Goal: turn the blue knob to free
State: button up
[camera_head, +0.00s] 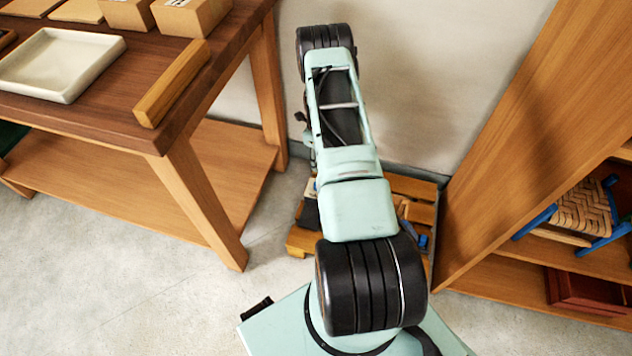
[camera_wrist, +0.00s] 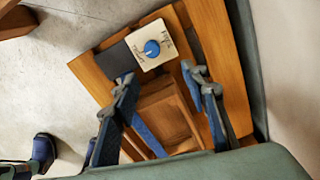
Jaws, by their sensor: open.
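The blue knob (camera_wrist: 152,48) is round and sits on a pale square plate (camera_wrist: 167,62) with small dark lettering on either side. The lettering is too small to read surely, and I cannot tell which mark the knob points to. The plate is on a low wooden slatted piece (camera_wrist: 208,22) on the floor. My gripper (camera_wrist: 157,75) is open, with its two fingers apart and nothing between them. In the wrist picture its fingertips are just below the plate, one on either side; I see no contact.
The slatted wood (camera_head: 300,241) stands by the wall, between a wooden table (camera_head: 190,190) on the left and a tall shelf (camera_head: 490,200) on the right. A dark blue shoe-like thing (camera_wrist: 43,150) is at the wrist view's lower left. Floor at left is clear.

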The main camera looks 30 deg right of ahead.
jog(key=shift+m+y, duration=0.3)
jog(key=shift+m, duration=0.4)
jog(key=f+b, duration=0.1)
jog(key=f, duration=0.4)
jog(key=f+b, duration=0.1)
jog(key=f, duration=0.4)
jog(key=f+b, duration=0.2)
jog(key=f, duration=0.2)
jog(key=shift+s+a+f, duration=0.3)
jog(key=shift+s+f, duration=0.05)
jog(key=shift+f, duration=0.05)
grip_shut()
